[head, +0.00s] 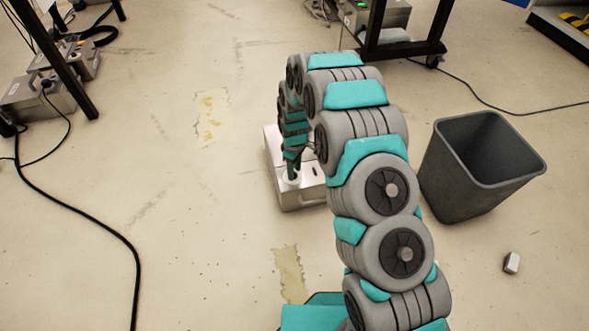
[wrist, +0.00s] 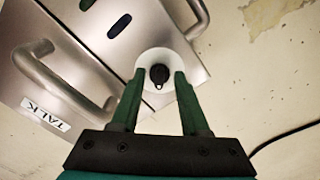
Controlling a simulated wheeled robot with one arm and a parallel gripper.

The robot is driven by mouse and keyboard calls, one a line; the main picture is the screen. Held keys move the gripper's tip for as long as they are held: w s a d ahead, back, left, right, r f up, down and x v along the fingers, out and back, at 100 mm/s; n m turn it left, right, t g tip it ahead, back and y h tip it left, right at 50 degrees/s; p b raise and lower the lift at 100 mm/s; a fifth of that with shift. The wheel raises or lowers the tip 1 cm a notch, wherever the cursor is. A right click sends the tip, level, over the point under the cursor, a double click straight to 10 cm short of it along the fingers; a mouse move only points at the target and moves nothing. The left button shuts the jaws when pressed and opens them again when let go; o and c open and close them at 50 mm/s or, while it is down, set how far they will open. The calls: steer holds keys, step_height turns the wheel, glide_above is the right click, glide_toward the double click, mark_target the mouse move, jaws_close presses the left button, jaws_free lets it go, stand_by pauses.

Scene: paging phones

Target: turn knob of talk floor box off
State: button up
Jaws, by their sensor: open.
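The talk floor box (head: 300,196) is a silver metal box on the floor, partly hidden behind my arm in the head view. In the wrist view the box (wrist: 75,75) shows a TALK label (wrist: 46,113), metal handles and two dark oval spots. Its knob (wrist: 159,74) is small and black, on a round white plate. My gripper (wrist: 157,76) is open, with its two green fingertips on either side of the knob. I cannot tell whether they touch it. In the head view my gripper (head: 292,177) points down at the box.
A dark grey bin (head: 475,168) stands on the floor right of my arm. A small pale block (head: 511,263) lies near it. Other metal boxes (head: 40,95) and a black cable (head: 100,217) lie at the left. The floor left of the talk box is clear.

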steer(key=shift+r, duration=3.9)
steer(key=s+d+r+m+p, duration=0.25)
steer(key=s+d+r, duration=0.25)
steer(key=s+r, duration=0.45)
steer(key=s+d+r+m+p, duration=0.25)
steer(key=s+d+r, duration=0.35)
steer(key=r, duration=0.7)
steer(key=s+d+r+m, duration=0.2)
steer(key=s+r, duration=0.1)
steer(key=s, duration=0.5)
steer(key=s+d+r+m+g+p, duration=0.1)
steer(key=s+r+m, duration=0.2)
steer(key=s, duration=0.6)
steer(key=s+d+r+m+p, duration=0.1)
steer(key=s+r, duration=0.3)
steer(key=s, duration=0.5)
steer(key=shift+d+m+g, duration=0.4)
steer(key=shift+d+m, duration=0.3)
steer(key=shift+d, duration=0.1)
